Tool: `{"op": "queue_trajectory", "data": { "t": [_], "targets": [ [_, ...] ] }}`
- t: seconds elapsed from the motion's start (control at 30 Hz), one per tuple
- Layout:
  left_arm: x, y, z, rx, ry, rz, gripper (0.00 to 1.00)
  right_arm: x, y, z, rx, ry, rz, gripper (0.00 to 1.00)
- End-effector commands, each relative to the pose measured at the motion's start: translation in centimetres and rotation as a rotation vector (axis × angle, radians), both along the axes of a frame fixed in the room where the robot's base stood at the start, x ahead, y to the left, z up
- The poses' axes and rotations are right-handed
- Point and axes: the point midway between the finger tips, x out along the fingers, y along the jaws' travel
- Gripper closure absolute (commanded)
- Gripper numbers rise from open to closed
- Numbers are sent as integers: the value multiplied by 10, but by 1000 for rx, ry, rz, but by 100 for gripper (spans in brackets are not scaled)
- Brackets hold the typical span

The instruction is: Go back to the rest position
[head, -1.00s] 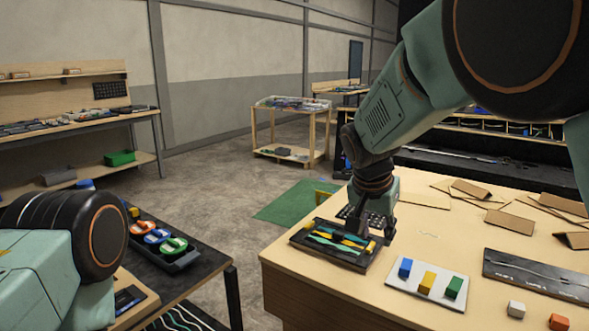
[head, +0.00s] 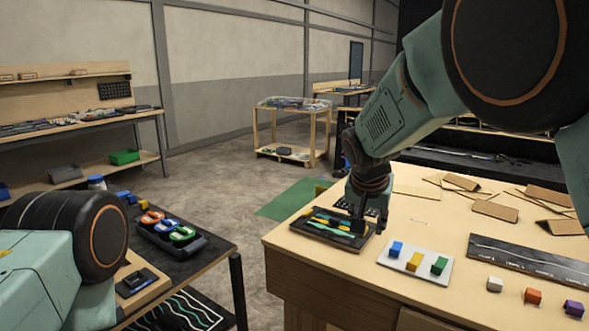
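My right gripper (head: 364,222) hangs down over the wooden table, its dark fingers at the right part of a black tray (head: 318,238) that holds green, yellow and blue pieces. I cannot tell whether the fingers touch the tray, or whether they are open or shut. No held object shows. My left arm comes in at the lower left, and its gripper is out of view.
A white plate (head: 399,265) with blue, yellow and green blocks lies right of the black tray. A dark strip board (head: 530,262), loose blocks and cardboard pieces (head: 495,211) are farther right. A dark side table (head: 215,256) holds a tray of coloured spools (head: 168,235).

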Motion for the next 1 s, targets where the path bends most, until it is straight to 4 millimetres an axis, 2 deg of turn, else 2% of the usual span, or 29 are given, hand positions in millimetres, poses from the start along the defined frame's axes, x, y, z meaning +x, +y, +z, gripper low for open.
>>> {"op": "queue_trajectory", "data": {
  "t": [0.2,0.27,0.37,0.5,0.57,0.7,0.87,1.0],
  "targets": [
    [0,0,-1,0,0,0,60,3,-2,-24,-24,-71,150,65],
    [0,0,-3,0,0,0,60,-2,-5,-41,-30,-84,197,65],
    [0,0,-9,0,0,0,60,-19,-14,-87,-40,-89,275,65],
    [0,0,-22,0,0,0,60,-65,-29,-168,-50,-71,370,65],
    [0,0,-27,0,0,0,60,-89,-35,-199,-53,-54,400,65],
    [0,0,-40,0,0,0,60,-152,-48,-265,-51,0,446,65],
    [0,0,-55,0,0,0,60,-236,-60,-327,-36,92,468,65],
    [0,0,-70,0,0,0,60,-316,-68,-369,-5,206,459,65]
  ]
}}
